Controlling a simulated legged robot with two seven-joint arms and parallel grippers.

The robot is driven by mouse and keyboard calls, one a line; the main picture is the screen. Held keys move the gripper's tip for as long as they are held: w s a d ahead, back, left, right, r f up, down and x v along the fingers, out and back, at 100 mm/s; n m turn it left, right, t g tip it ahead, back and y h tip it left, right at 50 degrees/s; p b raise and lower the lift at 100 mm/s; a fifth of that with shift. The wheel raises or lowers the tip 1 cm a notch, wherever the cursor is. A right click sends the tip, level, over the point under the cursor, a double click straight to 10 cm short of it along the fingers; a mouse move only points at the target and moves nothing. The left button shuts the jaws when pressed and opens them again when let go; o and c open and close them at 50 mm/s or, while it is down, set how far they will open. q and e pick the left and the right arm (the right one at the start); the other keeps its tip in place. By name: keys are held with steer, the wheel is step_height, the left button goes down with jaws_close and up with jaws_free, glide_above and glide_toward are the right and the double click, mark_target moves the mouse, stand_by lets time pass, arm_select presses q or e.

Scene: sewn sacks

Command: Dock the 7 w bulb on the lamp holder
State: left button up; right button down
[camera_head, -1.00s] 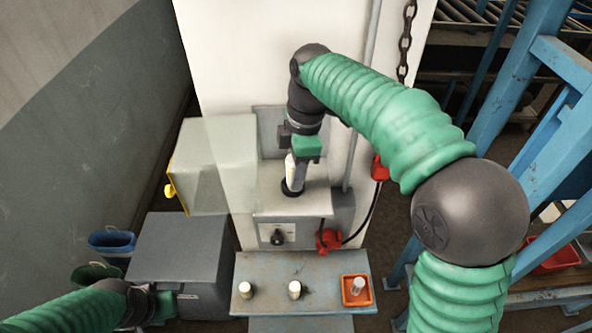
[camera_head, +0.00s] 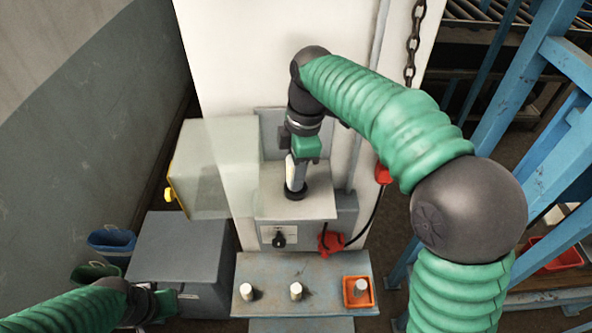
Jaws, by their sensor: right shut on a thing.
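The lamp holder (camera_head: 295,195) is a black round socket on the grey machine's shelf, below my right gripper. My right gripper (camera_head: 296,178) points down over it and is shut on a white bulb (camera_head: 290,171). The bulb looks upright, with its lower end at or just above the holder; I cannot tell whether it is seated. My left gripper (camera_head: 180,303) is at the lower left beside a grey box, away from the holder; its jaws are too small to read.
Two white bulbs (camera_head: 296,291) stand on the blue-grey bench (camera_head: 320,268). Another sits in an orange tray (camera_head: 345,302). A clear guard (camera_head: 215,165) with a yellow handle stands open to the left. A knob (camera_head: 279,238) and a red plug (camera_head: 332,240) are on the machine's front.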

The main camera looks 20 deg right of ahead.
steer(key=shift+w+f, duration=0.1)
steer(key=shift+w, duration=0.05)
stand_by(0.4)
steer(key=shift+s+f, duration=0.2)
steer(key=shift+f, duration=0.05)
stand_by(0.4)
steer(key=shift+f+b, duration=0.3)
steer(key=shift+b, duration=0.1)
steer(key=c, duration=1.3)
jaws_free()
steer(key=shift+o, duration=0.2)
steer(key=shift+r, duration=0.1)
